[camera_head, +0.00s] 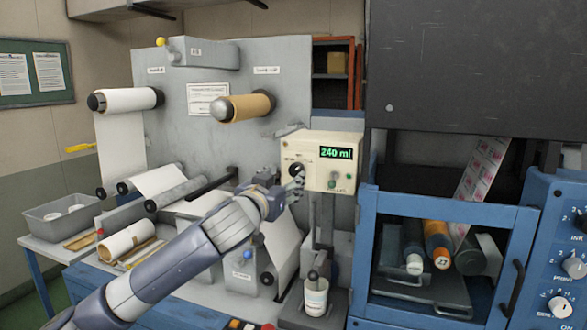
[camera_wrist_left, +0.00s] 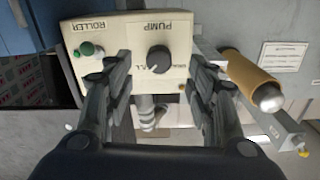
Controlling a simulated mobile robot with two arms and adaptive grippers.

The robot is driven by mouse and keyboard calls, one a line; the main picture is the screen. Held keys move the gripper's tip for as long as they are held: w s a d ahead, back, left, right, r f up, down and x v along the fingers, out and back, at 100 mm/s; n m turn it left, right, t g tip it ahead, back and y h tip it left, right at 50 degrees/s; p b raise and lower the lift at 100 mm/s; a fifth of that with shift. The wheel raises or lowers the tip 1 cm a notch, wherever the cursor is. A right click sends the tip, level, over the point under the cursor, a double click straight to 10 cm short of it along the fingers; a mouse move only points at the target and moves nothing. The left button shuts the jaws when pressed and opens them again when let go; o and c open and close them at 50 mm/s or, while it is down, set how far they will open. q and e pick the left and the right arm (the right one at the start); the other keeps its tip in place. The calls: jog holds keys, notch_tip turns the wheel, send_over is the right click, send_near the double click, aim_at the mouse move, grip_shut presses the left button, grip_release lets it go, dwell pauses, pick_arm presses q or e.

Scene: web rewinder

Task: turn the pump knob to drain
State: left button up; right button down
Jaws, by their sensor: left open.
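The pump knob (camera_head: 296,170) is a round black dial on the front of a cream control box (camera_head: 345,150), whose green display reads 240 ml. In the left wrist view, which is upside down, the knob (camera_wrist_left: 158,59) sits by the word PUMP. A light mark shows on its lower left edge there. Small labels beside it are partly covered, and I cannot read its setting for sure. My left gripper (camera_head: 293,186) is in front of the box. Its open fingers (camera_wrist_left: 160,72) stand on either side of the knob, apart from it, with nothing held. My right gripper is out of view.
A green button (camera_wrist_left: 87,48) marked ROLLER is on the same box face. A brown roll (camera_head: 245,107) sticks out at the upper left. A blue-framed cabinet (camera_head: 440,210) stands close on the right.

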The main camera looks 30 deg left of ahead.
aim_at(294, 173)
pick_arm(q)
jog(key=p+x, duration=0.2)
jog(key=x, duration=0.3)
jog(key=shift+w+r, duration=0.1)
jog(key=shift+w+a, duration=0.1)
jog(key=shift+w, duration=0.45)
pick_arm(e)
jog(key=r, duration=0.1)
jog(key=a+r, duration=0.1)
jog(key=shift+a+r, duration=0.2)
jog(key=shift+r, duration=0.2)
pick_arm(q)
jog(key=shift+c, duration=0.2)
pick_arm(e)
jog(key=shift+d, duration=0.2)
pick_arm(q)
jog(key=c, duration=1)
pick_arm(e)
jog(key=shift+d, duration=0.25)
